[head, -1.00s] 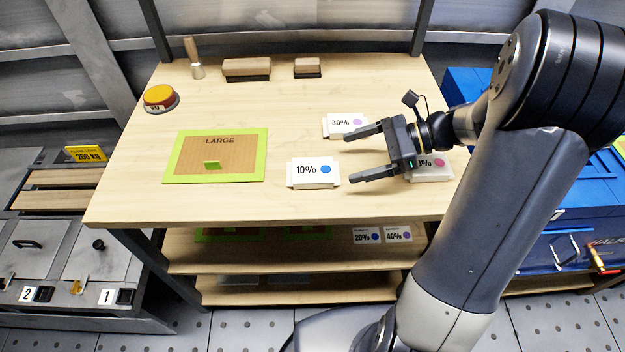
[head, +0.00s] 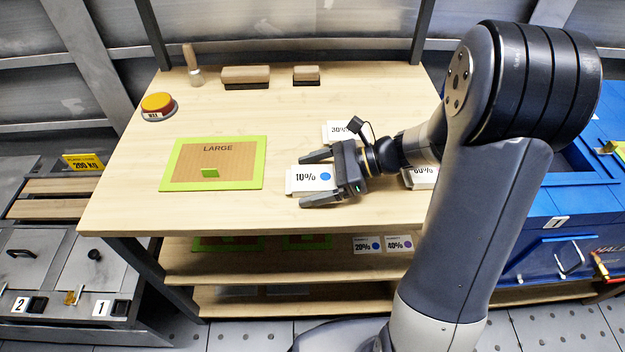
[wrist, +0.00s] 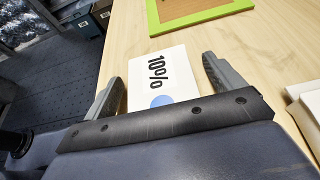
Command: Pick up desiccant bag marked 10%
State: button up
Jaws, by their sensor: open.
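The desiccant bag marked 10% (head: 308,177), white with a blue dot, lies flat on the wooden table. My gripper (head: 318,178) is open, with one finger along the bag's far side and the other along its near side. In the wrist view the bag (wrist: 163,72) lies between the two fingers of my gripper (wrist: 163,85). The palm covers part of its end. I cannot tell whether the fingers touch it.
A bag marked 30% (head: 337,130) lies just behind my gripper, and one marked 60% (head: 420,178) to the right, partly hidden by my arm. A green-framed LARGE board (head: 214,163) lies left. Bags marked 20% (head: 366,245) and 40% (head: 399,244) are on the lower shelf.

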jog(key=c, duration=1.1)
jog(key=shift+c, duration=0.2)
